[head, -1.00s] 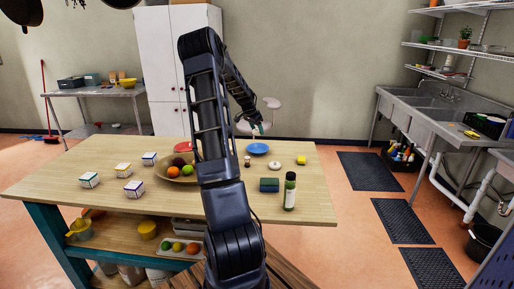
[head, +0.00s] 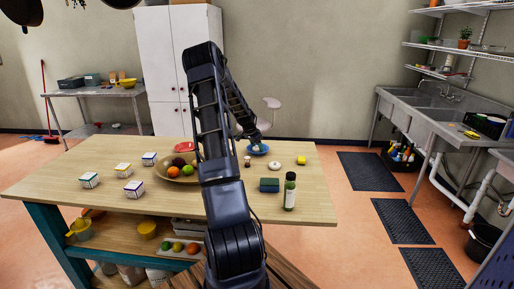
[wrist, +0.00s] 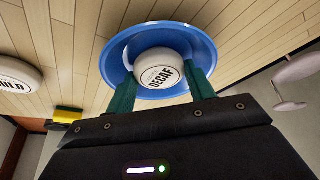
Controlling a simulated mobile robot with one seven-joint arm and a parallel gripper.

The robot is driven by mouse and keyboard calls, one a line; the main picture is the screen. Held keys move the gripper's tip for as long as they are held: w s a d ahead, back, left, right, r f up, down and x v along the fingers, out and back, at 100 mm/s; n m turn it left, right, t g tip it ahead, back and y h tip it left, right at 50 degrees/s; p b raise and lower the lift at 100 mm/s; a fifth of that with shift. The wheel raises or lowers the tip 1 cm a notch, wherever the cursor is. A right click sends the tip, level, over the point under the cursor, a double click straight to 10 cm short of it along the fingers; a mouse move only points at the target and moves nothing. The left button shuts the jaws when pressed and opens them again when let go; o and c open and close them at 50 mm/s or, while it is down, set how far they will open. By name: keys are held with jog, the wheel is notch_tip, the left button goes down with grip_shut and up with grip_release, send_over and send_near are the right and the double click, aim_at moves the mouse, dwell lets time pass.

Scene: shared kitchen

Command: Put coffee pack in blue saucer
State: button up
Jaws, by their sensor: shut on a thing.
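A round white coffee pack marked DECAF (wrist: 158,70) is between the two green fingers of my gripper (wrist: 160,85), which is shut on it. The blue saucer (wrist: 116,58) is directly behind the pack in the wrist view, and the pack lies within its rim there. I cannot tell whether the pack touches the saucer. In the head view the blue saucer (head: 264,152) is near the far edge of the wooden table, with my gripper (head: 254,147) low over it. A second round white pack, lettered MILD (wrist: 14,75), lies apart to the left.
A fruit bowl (head: 174,178), a red dish (head: 183,147) and several small boxes are farther left.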

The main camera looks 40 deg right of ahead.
jog(key=o, duration=0.7)
jog(key=shift+f, duration=0.15)
jog(key=shift+c, duration=0.2)
